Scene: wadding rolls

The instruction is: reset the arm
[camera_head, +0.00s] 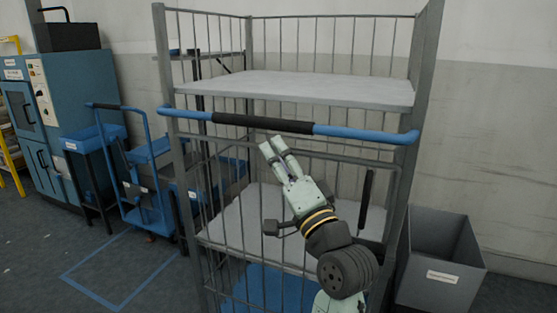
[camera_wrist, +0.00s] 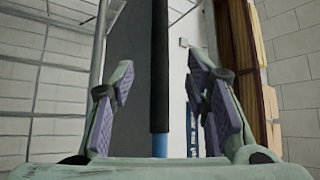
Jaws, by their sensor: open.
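My gripper (camera_head: 273,147) is raised in front of the tall grey wire cage trolley (camera_head: 247,60), just below its blue handle bar with a black grip (camera_head: 262,124). In the wrist view my gripper (camera_wrist: 158,90) is open, with its two purple-padded fingers apart. The black grip (camera_wrist: 159,70) and a blue part of the bar show between the fingers in that view. I cannot tell whether the bar lies between the fingers or beyond them. Nothing is held.
The trolley has a bare upper shelf (camera_head: 310,88), a lower shelf (camera_head: 260,225) and a blue base (camera_head: 265,290). A grey bin (camera_head: 440,260) stands at the right. A blue cart (camera_head: 150,205) and a blue cabinet (camera_head: 35,110) stand at the left. Floor is clear at lower left.

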